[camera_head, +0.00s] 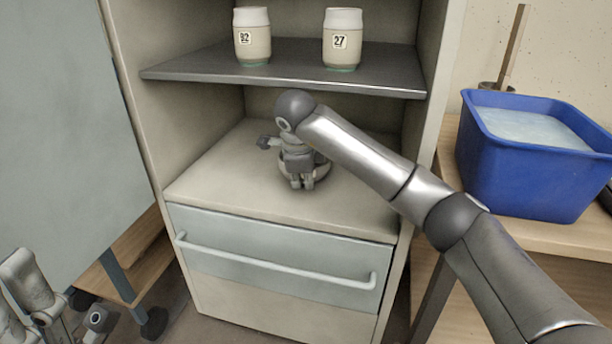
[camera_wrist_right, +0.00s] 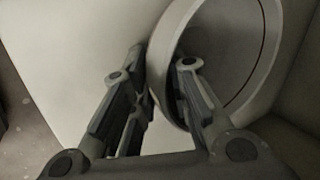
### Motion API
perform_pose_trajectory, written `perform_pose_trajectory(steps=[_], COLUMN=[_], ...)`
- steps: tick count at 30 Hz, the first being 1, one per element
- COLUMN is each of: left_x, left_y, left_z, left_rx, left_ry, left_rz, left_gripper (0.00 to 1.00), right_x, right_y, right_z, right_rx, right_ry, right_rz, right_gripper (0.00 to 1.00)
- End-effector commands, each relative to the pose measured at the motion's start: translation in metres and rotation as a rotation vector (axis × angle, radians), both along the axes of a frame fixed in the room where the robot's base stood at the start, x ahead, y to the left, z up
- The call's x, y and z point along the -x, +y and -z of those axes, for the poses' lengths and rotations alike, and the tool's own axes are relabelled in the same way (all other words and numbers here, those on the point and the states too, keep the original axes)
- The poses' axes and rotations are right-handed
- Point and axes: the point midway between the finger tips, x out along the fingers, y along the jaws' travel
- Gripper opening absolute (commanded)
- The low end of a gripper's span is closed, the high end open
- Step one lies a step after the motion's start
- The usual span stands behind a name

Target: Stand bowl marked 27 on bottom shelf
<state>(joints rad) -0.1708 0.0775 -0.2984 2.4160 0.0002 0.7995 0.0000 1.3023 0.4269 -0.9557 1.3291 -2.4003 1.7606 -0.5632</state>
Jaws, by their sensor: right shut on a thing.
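My right gripper (camera_head: 302,184) reaches down over the bottom shelf (camera_head: 215,185), which is the cabinet's lower surface above the drawer. It is shut on a bowl (camera_head: 322,172), mostly hidden behind the fingers in the head view. In the right wrist view the pale bowl (camera_wrist_right: 225,50) has its wall between the fingers (camera_wrist_right: 161,65) and its dark inside facing the camera. The bowl is at or very close to the shelf; I cannot tell if it touches. No number shows on it. My left gripper (camera_head: 40,295) is at the lower left, its jaws unclear.
Above is a dark shelf (camera_head: 290,72) with two jars, marked 92 (camera_head: 253,48) and 27 (camera_head: 342,50). Cabinet walls close in both sides. A blue tub (camera_head: 520,175) stands on a wooden bench at right. The bottom shelf's left part is clear.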

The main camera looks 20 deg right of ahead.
Motion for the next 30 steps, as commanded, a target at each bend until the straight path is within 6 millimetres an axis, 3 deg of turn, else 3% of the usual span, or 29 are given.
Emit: perform_pose_trajectory(steps=[8,9,13,23,27,30], left_x=[0.0,0.0,0.001,0.001,0.001,0.002], left_y=[0.0,0.0,0.0,-0.001,-0.001,0.0], left_z=[0.0,0.0,0.0,0.0,-0.005,0.005], left_rx=[-0.001,-0.001,-0.001,-0.004,-0.005,-0.008], left_ry=[0.002,0.002,0.001,0.002,0.007,0.054], left_rz=[0.001,0.001,0.002,0.003,0.004,0.006], left_gripper=[0.4,0.4,0.4,0.4,0.4,0.4], right_x=[-0.001,0.0,0.0,0.0,0.005,0.012], right_y=[0.0,0.0,0.0,0.0,0.002,0.005], right_z=[-0.001,0.001,0.0,-0.001,-0.017,-0.034], right_rx=[0.0,0.0,0.0,0.001,0.002,0.001], right_ry=[-0.004,-0.002,-0.002,-0.002,-0.004,-0.006], right_rz=[0.0,0.001,0.001,0.0,-0.001,-0.002], right_gripper=[0.0,0.2,0.37,0.38,0.38,0.38])
